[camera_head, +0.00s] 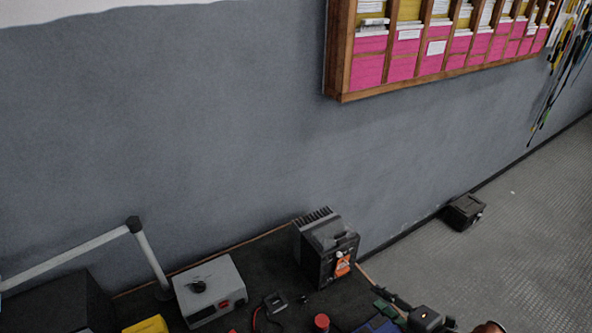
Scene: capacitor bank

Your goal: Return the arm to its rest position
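My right gripper (387,302) shows at the bottom edge, right of centre. It is dark, small in the picture and partly cut off, and its fingers point up and to the left, near the right edge of the dark bench top (262,262). I cannot tell whether its fingers are apart, and I see nothing clearly held in it. My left gripper is not in view.
A black finned unit (326,247) with an orange tag stands at the bench's back right. A grey box with a knob (209,290) stands left of it. Small parts lie between. A black box (464,212) sits on the floor by the wall.

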